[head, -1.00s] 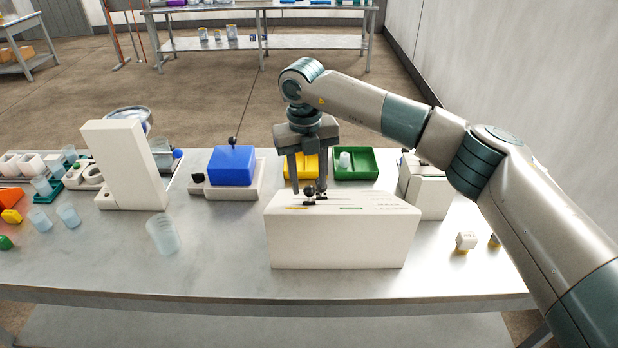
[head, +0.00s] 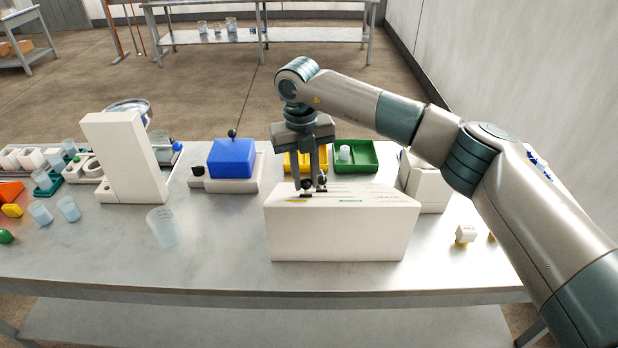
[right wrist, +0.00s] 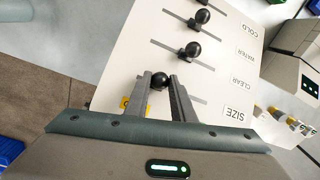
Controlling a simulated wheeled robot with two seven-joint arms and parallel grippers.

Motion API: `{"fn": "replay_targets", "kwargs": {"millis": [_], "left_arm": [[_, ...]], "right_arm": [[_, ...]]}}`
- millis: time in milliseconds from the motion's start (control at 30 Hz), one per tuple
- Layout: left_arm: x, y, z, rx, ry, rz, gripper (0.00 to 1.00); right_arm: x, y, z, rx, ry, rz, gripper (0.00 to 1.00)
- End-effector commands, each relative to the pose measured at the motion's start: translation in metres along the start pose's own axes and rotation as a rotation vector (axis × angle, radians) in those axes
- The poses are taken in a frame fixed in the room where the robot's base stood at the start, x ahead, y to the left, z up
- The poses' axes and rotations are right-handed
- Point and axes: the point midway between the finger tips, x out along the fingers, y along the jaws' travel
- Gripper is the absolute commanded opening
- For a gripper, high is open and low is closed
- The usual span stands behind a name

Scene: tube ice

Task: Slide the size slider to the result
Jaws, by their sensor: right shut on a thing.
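The white slider box (head: 340,235) stands near the front middle of the table; its sloped top carries black-knobbed sliders in slots. In the right wrist view its panel (right wrist: 125,65) shows the labels COLD, WATER, CLEAR and SIZE. The size slider's knob (right wrist: 160,79) lies in line with the SIZE label (right wrist: 238,111), toward the far end of its slot from that label. My right gripper (head: 309,184) is shut on this knob; its fingers show on both sides of it in the wrist view (right wrist: 164,84). My left gripper is out of view.
A yellow tray (head: 292,160) and a green tray (head: 369,151) stand behind the box. A blue block on a base (head: 232,158), a tall white device (head: 125,160) and a clear cup (head: 163,228) stand left.

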Motion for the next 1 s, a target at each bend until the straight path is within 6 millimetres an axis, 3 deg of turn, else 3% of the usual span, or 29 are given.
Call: {"fn": "replay_targets", "kwargs": {"millis": [167,500,533,600,1000], "left_arm": [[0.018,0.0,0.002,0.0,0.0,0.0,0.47],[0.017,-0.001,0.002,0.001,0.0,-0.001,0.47],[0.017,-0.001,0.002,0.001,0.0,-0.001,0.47],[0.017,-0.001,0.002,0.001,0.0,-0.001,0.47],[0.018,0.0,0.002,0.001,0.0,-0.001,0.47]], "right_arm": [[0.001,0.019,0.006,-0.001,-0.004,0.001,0.0],[-0.003,0.024,0.006,-0.002,-0.004,0.004,0.0],[-0.003,0.024,0.006,-0.002,-0.004,0.004,0.25],[-0.003,0.024,0.006,-0.002,-0.003,0.003,0.41],[-0.004,0.023,0.006,-0.001,-0.003,0.001,0.41]]}}
